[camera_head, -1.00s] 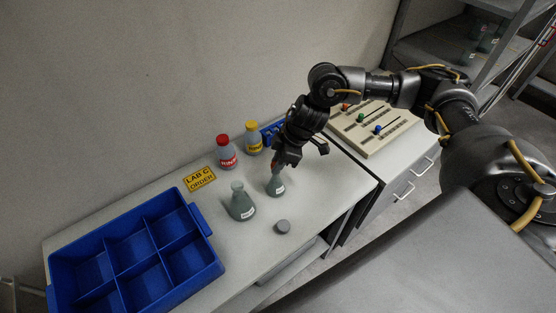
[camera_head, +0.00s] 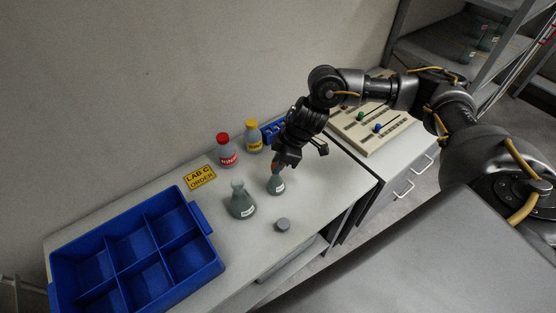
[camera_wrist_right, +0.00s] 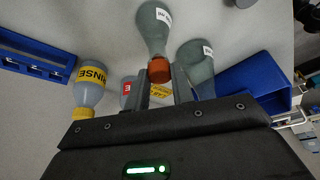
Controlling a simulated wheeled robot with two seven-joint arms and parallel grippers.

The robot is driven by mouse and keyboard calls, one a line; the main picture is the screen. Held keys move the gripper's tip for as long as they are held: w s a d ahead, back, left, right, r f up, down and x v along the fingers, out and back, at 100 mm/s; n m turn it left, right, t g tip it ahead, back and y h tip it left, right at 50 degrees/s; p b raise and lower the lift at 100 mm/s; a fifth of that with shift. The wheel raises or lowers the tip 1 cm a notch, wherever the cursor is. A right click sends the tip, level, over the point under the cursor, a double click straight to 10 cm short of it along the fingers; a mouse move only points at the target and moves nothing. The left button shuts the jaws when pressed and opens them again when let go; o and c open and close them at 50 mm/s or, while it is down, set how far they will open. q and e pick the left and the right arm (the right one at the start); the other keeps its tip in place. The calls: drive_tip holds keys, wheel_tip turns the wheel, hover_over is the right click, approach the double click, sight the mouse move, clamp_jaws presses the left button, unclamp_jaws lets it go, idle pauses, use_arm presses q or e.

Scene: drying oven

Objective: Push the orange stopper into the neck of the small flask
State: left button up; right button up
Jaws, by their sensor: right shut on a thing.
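The small flask (camera_head: 276,186) stands upright on the bench under my right gripper (camera_head: 276,166). It also shows in the right wrist view (camera_wrist_right: 154,28), with a white label on its side. My right gripper is shut on the orange stopper (camera_wrist_right: 159,71), which is at the mouth of the small flask, in line with its neck. The fingers and stopper partly hide the neck, so I cannot tell how deep the stopper sits. My left gripper is not in view.
A larger flask (camera_head: 241,203) stands just left of the small one. A grey stopper (camera_head: 283,225) lies in front. A red-capped bottle (camera_head: 227,153) and a yellow-capped bottle (camera_head: 253,137) stand behind. A blue divided tray (camera_head: 205,222) fills the bench's left end.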

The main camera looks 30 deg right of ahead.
idle(0.3)
drive_tip(key=o, duration=1.5)
drive_tip(key=shift+r+p, duration=3.5)
drive_tip(key=shift+p, duration=0.6)
drive_tip(key=shift+a+f, duration=0.1)
